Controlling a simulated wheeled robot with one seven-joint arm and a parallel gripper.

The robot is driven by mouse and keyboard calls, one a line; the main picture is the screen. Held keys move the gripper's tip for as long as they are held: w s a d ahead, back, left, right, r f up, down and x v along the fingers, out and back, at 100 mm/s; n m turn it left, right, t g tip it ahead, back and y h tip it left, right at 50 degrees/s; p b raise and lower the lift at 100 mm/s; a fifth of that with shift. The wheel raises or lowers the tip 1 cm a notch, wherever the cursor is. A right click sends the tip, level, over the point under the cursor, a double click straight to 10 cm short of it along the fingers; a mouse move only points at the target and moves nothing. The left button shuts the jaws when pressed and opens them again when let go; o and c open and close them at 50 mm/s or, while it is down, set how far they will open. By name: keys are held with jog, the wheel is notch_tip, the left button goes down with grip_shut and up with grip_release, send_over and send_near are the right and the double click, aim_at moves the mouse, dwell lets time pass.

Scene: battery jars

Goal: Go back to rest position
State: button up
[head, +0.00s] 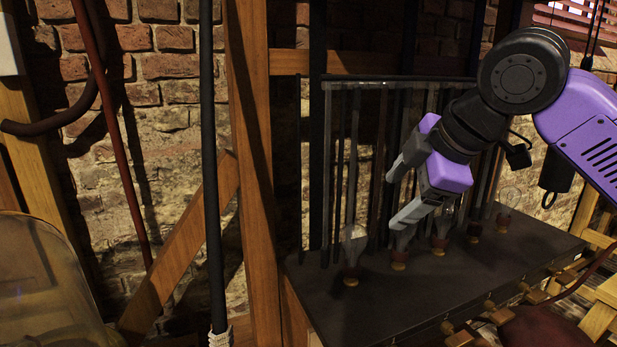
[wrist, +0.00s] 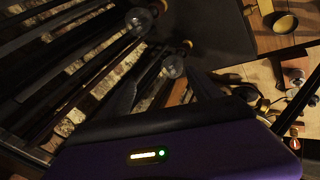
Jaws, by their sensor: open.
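My gripper (head: 398,192) is at the end of my purple and black arm, on the right side of the head view. Its two grey fingers are apart and point left and down, with nothing seen between them. It hangs above a dark shelf (head: 370,310), in front of upright dark bars. Several glass bulbs stand in a row on the shelf; the leftmost bulb (head: 355,245) is left of and below the fingers. In the wrist view, bulbs (wrist: 173,66) show beyond the dark fingers.
A wooden post (head: 252,170) and a dark vertical pipe (head: 211,170) stand left of the shelf. A large glass jar (head: 45,285) is at the lower left. Wooden knobs (head: 497,313) line the shelf's front edge. A brick wall (head: 160,90) is behind.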

jog(key=w+a+r+m+t+y, duration=0.3)
jog(key=a+t+y, duration=0.2)
jog(key=a+y, duration=0.15)
jog(key=s+d+f+m+t+h+b, duration=0.1)
jog(key=s+d+f+m+t+h, duration=0.4)
jog(key=s+f+m, duration=0.4)
jog(key=s+d+f+m+t+h, duration=0.5)
jog(key=s+d+f+m, duration=0.1)
jog(key=s+f+m, duration=0.3)
jog(key=s+f+n+g, duration=0.1)
jog(key=s+f+g, duration=0.1)
jog(key=s+f, duration=0.4)
jog(key=s+f+n+g+b, duration=0.1)
jog(key=s+f, duration=0.6)
jog(key=s, duration=0.7)
jog(key=s+f+n+g, duration=0.1)
jog(key=s+f+g, duration=0.3)
jog(key=s, duration=0.7)
notch_tip(320, 180, down, 2)
jog(key=shift+d+f, duration=0.2)
jog(key=shift+d, duration=0.15)
